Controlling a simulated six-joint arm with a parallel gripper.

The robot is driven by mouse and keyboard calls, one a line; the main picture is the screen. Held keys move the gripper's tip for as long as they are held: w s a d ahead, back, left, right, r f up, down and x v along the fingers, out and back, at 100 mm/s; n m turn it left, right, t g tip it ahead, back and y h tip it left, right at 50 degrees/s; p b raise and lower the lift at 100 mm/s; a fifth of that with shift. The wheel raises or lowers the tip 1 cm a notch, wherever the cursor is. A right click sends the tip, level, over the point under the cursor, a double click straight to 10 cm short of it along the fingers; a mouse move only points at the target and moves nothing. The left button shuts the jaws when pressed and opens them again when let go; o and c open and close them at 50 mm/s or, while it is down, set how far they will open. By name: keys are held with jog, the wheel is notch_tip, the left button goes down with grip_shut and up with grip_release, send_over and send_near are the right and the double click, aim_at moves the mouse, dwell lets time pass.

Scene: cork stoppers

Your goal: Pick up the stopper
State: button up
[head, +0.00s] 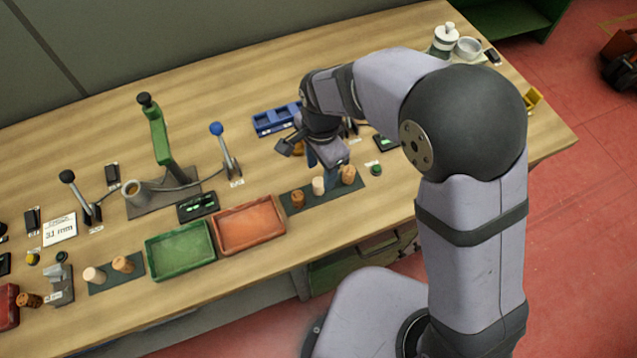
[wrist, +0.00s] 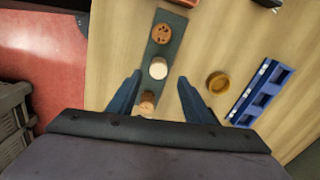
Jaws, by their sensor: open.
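Three stoppers stand in a row on a dark green mat (head: 325,196). The left one is dark brown (head: 297,199), the middle one pale (head: 318,186), the right one orange-brown (head: 348,174). The wrist view shows the dark brown, pitted stopper (wrist: 162,34) at the top, the pale stopper (wrist: 158,68) near the fingertip line, and the orange-brown stopper (wrist: 147,102) lower down, partly hidden by my gripper's body. My gripper (wrist: 159,76) is open and empty above the mat, its fingers on either side of the row in that view.
A brown round piece (wrist: 217,82) and a blue rack (wrist: 262,98) lie on the mat's back side. A green tray (head: 180,262) and an orange tray (head: 249,241) sit left of the mat. Two more stoppers (head: 94,275) stand on another mat. Levers stand farther back.

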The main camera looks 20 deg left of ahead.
aim_at(319, 182)
jog(key=shift+s+f+p, duration=0.2)
jog(key=shift+f+p, duration=0.2)
jog(key=f, duration=0.1)
jog(key=f+p, duration=0.1)
jog(key=f, duration=0.1)
jog(key=shift+s, duration=0.2)
jog(key=shift+f+p, duration=0.3)
jog(key=shift+f, duration=0.4)
jog(key=c, duration=1.1)
